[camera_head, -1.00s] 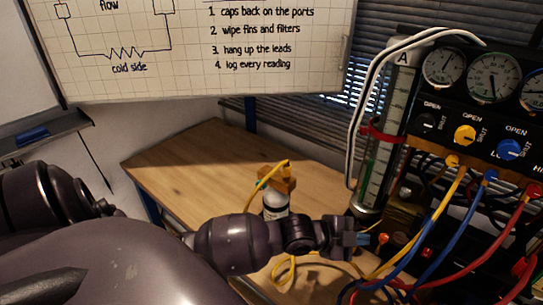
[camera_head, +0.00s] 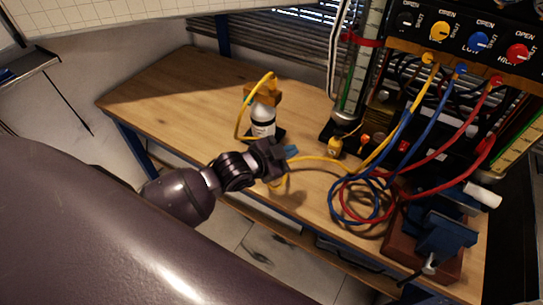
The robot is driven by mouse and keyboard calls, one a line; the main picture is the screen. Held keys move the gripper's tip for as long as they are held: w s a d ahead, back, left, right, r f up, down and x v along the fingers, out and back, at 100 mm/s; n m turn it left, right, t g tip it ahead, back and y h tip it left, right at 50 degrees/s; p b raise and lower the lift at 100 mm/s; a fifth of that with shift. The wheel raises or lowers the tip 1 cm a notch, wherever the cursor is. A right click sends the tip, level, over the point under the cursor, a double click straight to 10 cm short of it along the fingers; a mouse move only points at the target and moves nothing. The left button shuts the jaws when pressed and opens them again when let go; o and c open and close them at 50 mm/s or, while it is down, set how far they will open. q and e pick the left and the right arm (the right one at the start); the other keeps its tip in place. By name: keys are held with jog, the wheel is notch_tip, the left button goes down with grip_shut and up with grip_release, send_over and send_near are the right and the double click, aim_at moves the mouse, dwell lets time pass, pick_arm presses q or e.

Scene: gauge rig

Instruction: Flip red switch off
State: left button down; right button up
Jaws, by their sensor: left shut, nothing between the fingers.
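A small red part (camera_head: 404,146) shows low on the dark rig at the right, behind the hoses. It may be the red switch, but it is too small to tell its position. A red knob (camera_head: 517,52) sits on the panel above, in a row with a blue and a yellow one. My left gripper (camera_head: 290,152) is shut and empty over the wooden bench, in front of the white bottle and left of the rig, apart from the red part. My right gripper is not in view.
Coiled blue and red hoses (camera_head: 362,198) lie on the bench (camera_head: 170,95) to the right. A blue vise (camera_head: 445,235) stands at the front right. The bench's left part is clear.

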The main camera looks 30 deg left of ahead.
pick_arm(q)
jog(key=shift+s+a+f+n, duration=0.15)
jog(key=shift+s+a+n, duration=0.15)
jog(key=shift+s+a, duration=0.2)
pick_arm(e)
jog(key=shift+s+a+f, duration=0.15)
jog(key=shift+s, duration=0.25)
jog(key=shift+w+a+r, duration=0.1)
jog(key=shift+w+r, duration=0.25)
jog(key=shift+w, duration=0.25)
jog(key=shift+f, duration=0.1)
pick_arm(q)
jog(key=s+a+f+n+g+y, duration=0.1)
jog(key=s+a+f+n+y, duration=0.2)
jog(key=s+f, duration=0.3)
jog(key=s+a+f+n+y, duration=0.3)
jog(key=s+f+n, duration=0.2)
jog(key=s, duration=0.6)
notch_tip(320, 180, down, 2)
jog(key=shift+s+a+f+n+g, duration=0.2)
jog(key=shift+s+a+n+g, duration=0.1)
jog(key=shift+a+g, duration=0.1)
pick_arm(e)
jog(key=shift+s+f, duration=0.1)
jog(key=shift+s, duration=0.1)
